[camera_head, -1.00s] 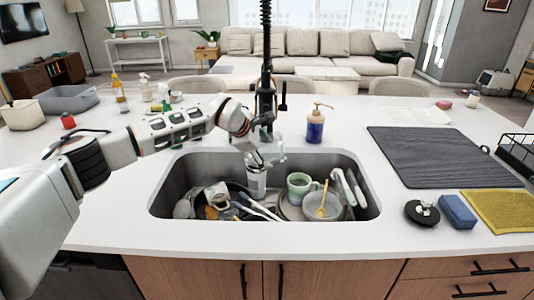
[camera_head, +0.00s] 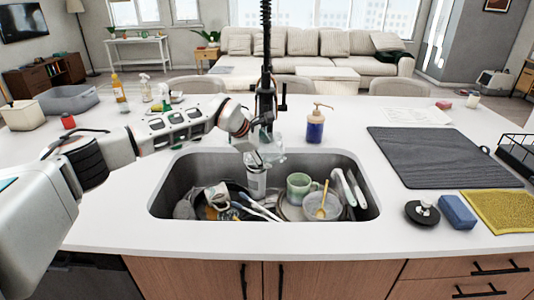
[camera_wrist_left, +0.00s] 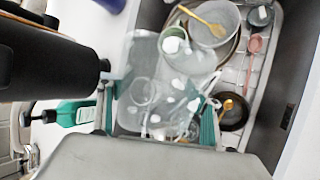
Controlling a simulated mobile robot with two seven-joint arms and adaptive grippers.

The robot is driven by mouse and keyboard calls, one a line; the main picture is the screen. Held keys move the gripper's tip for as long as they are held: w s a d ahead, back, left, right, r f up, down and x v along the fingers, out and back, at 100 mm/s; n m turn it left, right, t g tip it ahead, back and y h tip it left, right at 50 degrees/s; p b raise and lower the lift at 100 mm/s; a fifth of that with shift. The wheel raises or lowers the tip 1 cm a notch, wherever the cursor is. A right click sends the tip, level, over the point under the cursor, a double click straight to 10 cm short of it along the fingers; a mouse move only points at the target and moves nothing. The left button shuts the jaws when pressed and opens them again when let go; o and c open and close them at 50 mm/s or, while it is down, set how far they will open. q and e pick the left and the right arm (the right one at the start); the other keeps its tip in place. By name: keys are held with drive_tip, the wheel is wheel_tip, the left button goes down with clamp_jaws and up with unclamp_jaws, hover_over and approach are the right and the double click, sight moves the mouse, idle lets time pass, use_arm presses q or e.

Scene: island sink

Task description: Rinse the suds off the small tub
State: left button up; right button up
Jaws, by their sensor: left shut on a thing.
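The small tub is clear, see-through plastic; in the head view (camera_head: 273,152) it hangs over the sink's back part by the black faucet (camera_head: 265,95). In the left wrist view the tub (camera_wrist_left: 185,75) fills the middle, with white suds patches on it. My left gripper (camera_head: 260,158) is shut on the tub; its greenish fingers flank it in the wrist view (camera_wrist_left: 158,118). The faucet's black part (camera_wrist_left: 50,60) is close beside the tub there. I cannot tell whether water runs. My right gripper is not in view.
The sink (camera_head: 165,197) holds a green mug (camera_head: 299,184), a bowl with a yellow spoon (camera_head: 323,206), a pale cup (camera_head: 256,183) and several utensils. A soap dispenser (camera_head: 315,127) stands behind. A dark drying mat (camera_head: 440,155) lies right, its top clear.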

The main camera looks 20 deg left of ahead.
use_arm(q)
drive_tip(key=shift+w+d, duration=0.1)
drive_tip(key=shift+d, duration=0.15)
drive_tip(key=shift+w+d, duration=0.15)
drive_tip(key=shift+d, duration=0.2)
drive_tip(key=shift+a, duration=0.15)
drive_tip(key=shift+s+a, duration=0.25)
drive_tip(key=shift+a, duration=0.2)
drive_tip(key=shift+d, duration=0.15)
idle(0.3)
drive_tip(key=shift+w+d, duration=0.25)
drive_tip(key=shift+d, duration=0.2)
drive_tip(key=shift+s, duration=0.15)
drive_tip(key=s+d, duration=0.3)
drive_tip(key=s, duration=0.4)
idle(0.6)
